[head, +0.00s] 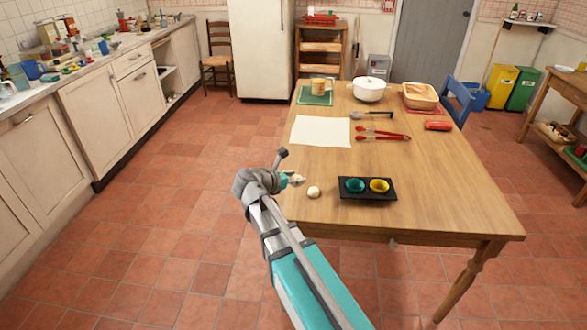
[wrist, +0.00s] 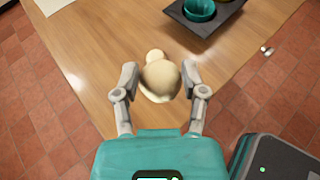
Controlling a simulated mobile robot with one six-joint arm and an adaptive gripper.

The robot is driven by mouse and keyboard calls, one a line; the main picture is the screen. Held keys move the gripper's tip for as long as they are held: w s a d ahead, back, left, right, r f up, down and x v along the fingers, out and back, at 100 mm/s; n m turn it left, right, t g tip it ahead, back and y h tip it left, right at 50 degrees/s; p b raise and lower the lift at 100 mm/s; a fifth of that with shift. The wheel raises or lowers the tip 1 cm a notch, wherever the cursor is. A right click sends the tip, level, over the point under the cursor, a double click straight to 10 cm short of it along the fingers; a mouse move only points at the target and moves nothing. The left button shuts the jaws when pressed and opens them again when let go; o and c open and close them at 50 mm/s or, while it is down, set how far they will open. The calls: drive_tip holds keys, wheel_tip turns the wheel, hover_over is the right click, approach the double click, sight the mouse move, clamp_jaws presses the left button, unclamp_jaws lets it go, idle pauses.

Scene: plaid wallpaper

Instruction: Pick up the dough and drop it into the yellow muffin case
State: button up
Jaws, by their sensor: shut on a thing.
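My gripper (wrist: 163,82) is shut on a pale cream lump of dough (wrist: 160,76), with a finger on each side in the wrist view. In the head view my gripper (head: 294,179) is at the table's left front edge, partly hiding the held dough. A second pale dough ball (head: 313,192) lies on the table just right of it; a smaller pale ball (wrist: 154,56) shows beyond the held lump in the wrist view. The yellow muffin case (head: 379,186) sits in the right side of a black tray (head: 367,197), apart from my gripper.
A teal case (head: 354,185) sits left of the yellow one. Behind are red tongs (head: 383,134), a white sheet (head: 320,131), a white bowl (head: 368,91) and a basket (head: 420,96). The table's right front is clear.

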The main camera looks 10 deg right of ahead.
drive_tip(key=s, duration=0.1)
drive_tip(key=s+r, duration=0.1)
drive_tip(key=s, duration=0.1)
drive_tip(key=shift+r+p, duration=0.2)
drive_tip(key=shift+p, duration=0.2)
drive_tip(key=shift+a, duration=0.2)
idle(0.5)
